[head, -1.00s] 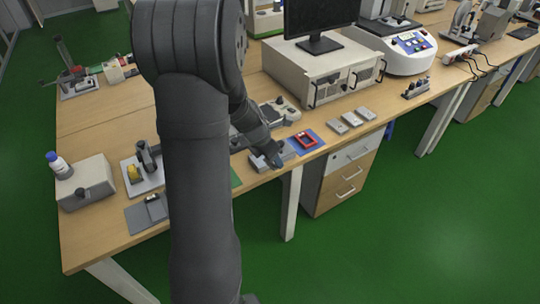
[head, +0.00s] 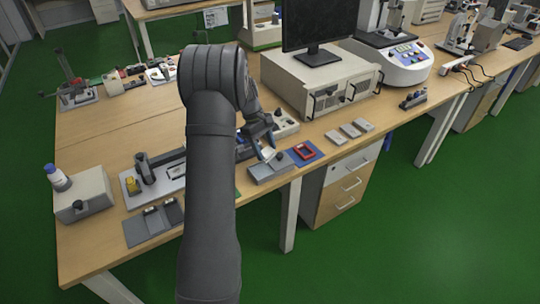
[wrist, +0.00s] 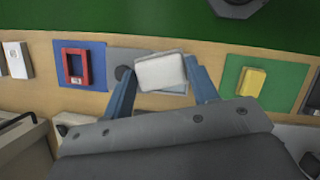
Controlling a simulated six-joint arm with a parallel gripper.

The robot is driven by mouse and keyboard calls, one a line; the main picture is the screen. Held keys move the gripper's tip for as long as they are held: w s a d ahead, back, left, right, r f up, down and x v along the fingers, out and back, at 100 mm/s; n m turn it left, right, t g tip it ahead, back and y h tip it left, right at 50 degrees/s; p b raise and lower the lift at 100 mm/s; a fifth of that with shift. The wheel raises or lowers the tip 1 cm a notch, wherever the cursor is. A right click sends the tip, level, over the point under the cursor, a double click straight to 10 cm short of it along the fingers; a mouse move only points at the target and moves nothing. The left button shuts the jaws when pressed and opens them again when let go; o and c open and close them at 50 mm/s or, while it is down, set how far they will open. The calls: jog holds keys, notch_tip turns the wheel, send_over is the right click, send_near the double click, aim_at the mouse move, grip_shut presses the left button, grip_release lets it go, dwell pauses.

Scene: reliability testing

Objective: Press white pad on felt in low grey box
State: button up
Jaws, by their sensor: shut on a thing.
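My gripper (head: 263,145) has blue fingers and is shut on a white pad (wrist: 160,70), which shows between the fingertips in the wrist view. The pad also shows as a small pale patch in the head view (head: 266,153). The low grey box (head: 268,173) stands near the table's front edge, just below my gripper. The pad and fingers hide part of the box. I cannot clearly make out the felt or whether the pad touches anything.
A red frame (head: 304,152) lies on a blue mat right of the box. Grey blocks (head: 348,131) lie farther right. In the wrist view a yellow block (wrist: 252,81) lies on a green mat (wrist: 277,75). A large beige instrument (head: 318,85) stands behind.

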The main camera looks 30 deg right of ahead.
aim_at(263, 172)
jog(key=shift+w+a+f+m+y, duration=0.15)
jog(key=shift+w+f+m+y, duration=0.2)
jog(key=shift+w+f+m, duration=0.45)
jog(key=shift+w+a+f+m+y, duration=0.15)
jog(key=shift+w+f+m+y, duration=0.3)
jog(key=shift+m, duration=0.65)
jog(key=shift+s+f, duration=0.1)
jog(key=shift+f, duration=0.1)
jog(key=shift+f, duration=2.4)
jog(key=shift+f, duration=0.25)
jog(key=shift+f, duration=0.25)
notch_tip(263, 172, up, 7)
jog(key=shift+r, duration=0.15)
dwell(0.4)
